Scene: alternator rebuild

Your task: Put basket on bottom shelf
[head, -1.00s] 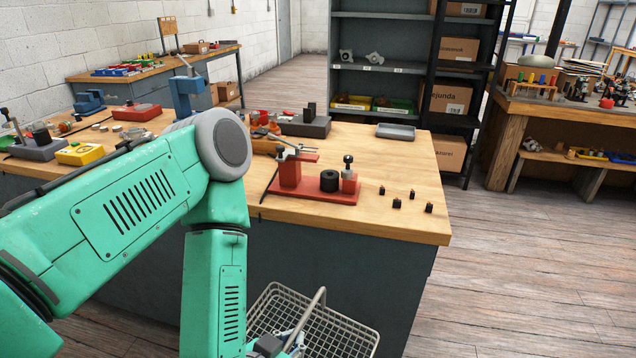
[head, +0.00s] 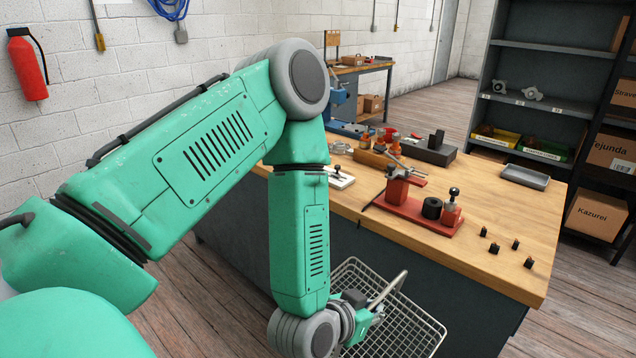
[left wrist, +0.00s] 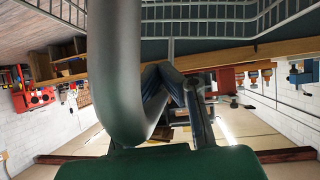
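The wire basket (head: 408,332) hangs beside the front of the workbench, below the level of its top. Its grey handle (head: 388,291) arches up at my left gripper (head: 372,308), which appears shut on it. In the left wrist view the handle (left wrist: 118,70) looms large, running to the fingers (left wrist: 178,95), with the wire rim (left wrist: 225,30) at the top. The grey shelf unit (head: 545,103) stands behind the bench at the right. Its lowest part is hidden by the bench. My right gripper is not in view.
The wooden workbench (head: 490,215) carries a red fixture (head: 410,218), a grey tray (head: 525,176) and several small black parts. A dark rack with cardboard boxes (head: 597,215) stands right of the shelf unit. Wooden floor (head: 580,320) is clear at the right.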

